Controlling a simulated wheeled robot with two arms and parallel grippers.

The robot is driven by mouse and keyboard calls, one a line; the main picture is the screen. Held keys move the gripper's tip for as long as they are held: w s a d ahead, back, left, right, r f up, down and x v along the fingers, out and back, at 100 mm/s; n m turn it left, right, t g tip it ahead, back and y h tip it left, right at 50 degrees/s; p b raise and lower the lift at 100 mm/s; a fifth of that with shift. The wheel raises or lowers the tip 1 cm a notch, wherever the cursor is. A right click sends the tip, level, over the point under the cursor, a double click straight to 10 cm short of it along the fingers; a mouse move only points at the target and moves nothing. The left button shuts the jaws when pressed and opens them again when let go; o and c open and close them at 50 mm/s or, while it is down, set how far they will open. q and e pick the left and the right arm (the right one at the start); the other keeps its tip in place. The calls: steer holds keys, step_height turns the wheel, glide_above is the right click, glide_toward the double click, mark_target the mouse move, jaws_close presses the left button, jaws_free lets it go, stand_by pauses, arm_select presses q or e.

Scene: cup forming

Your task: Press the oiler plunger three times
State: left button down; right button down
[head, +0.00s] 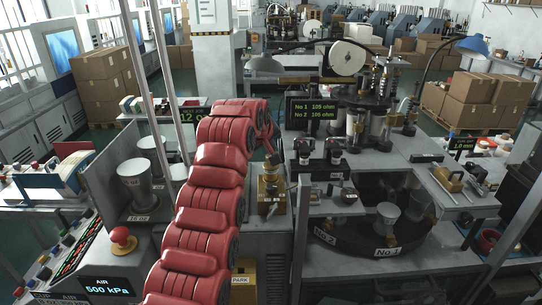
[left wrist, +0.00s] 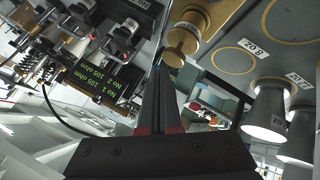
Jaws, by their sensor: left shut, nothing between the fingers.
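The brass oiler (head: 267,190) stands upright on the bench just right of my red left arm. In the left wrist view, its brass body (left wrist: 192,24) and round plunger knob (left wrist: 174,57) show at the top. My left gripper (head: 272,157) points down at the top of the oiler, partly hidden by its own arm. In the left wrist view, its black fingers (left wrist: 160,72) are shut together and empty. Their tips are right beside the knob; I cannot tell whether they touch it. My right gripper is in neither view.
Right of the oiler stand a grey post (head: 301,230) and a dark round turntable (head: 352,240) with a metal cup (head: 387,216). Black clamp-like devices (head: 333,150) stand behind.

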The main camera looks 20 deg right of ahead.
arm_select(q)
steer(key=shift+r+p, duration=1.2)
steer(key=shift+r, duration=1.45)
steer(key=shift+f, duration=0.15)
stand_by(0.5)
